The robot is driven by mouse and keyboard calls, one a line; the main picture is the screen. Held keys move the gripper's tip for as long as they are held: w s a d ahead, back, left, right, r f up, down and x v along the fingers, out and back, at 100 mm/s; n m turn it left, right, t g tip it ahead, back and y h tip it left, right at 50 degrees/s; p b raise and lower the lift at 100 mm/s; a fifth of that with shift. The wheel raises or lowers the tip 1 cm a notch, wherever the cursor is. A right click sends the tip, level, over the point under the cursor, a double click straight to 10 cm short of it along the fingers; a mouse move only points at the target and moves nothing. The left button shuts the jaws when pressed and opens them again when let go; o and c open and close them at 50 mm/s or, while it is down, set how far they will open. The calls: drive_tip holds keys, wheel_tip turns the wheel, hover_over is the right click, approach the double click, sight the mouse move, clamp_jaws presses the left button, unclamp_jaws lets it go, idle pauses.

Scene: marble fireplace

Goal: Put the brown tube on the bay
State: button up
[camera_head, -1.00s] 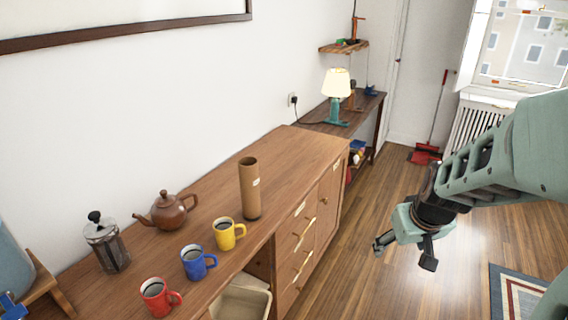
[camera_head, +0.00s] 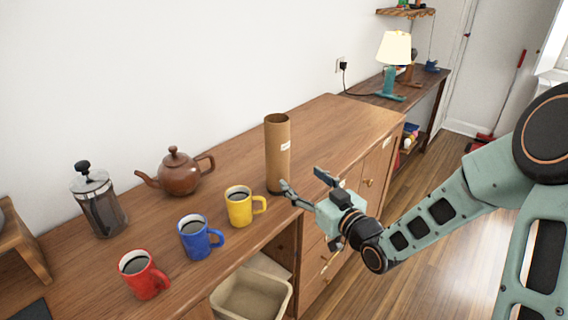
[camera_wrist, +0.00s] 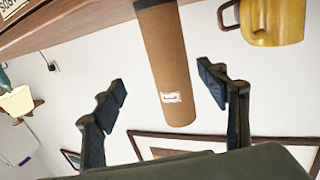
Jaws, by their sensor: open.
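The brown tube (camera_head: 277,155) stands upright on the wooden sideboard, to the right of the yellow mug. It is a tall cylinder with a small white label. My gripper (camera_head: 304,181) is open and empty at the sideboard's front edge, just in front of the tube. In the wrist view, which is turned upside down, the tube (camera_wrist: 166,62) shows between the two spread fingers (camera_wrist: 162,80), and it looks farther off than they are. I see no contact. I cannot tell which spot is the bay.
The yellow mug (camera_head: 239,207) stands close left of my gripper. The blue mug (camera_head: 195,241), red mug (camera_head: 141,277), teapot (camera_head: 178,176) and French press (camera_head: 99,205) are farther left. A beige bin (camera_head: 249,300) sits in the open compartment below. Sideboard top (camera_head: 340,125) right of the tube is clear.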

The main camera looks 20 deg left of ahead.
sight(283, 160)
drive_tip(key=shift+y, duration=0.5)
drive_tip(key=a, duration=0.1)
drive_tip(key=w+a, duration=0.1)
drive_tip(key=a, duration=0.1)
drive_tip(key=w+a+r, duration=0.1)
drive_tip(key=shift+w+a, duration=0.25)
drive_tip(key=shift+a, duration=0.05)
drive_tip(key=shift+r+x, duration=0.15)
drive_tip(key=shift+x, duration=1.4)
drive_tip(key=shift+r+x, duration=0.2)
drive_tip(key=shift+x, duration=1.35)
drive_tip(key=shift+d, duration=0.1)
drive_tip(key=c, duration=1.3)
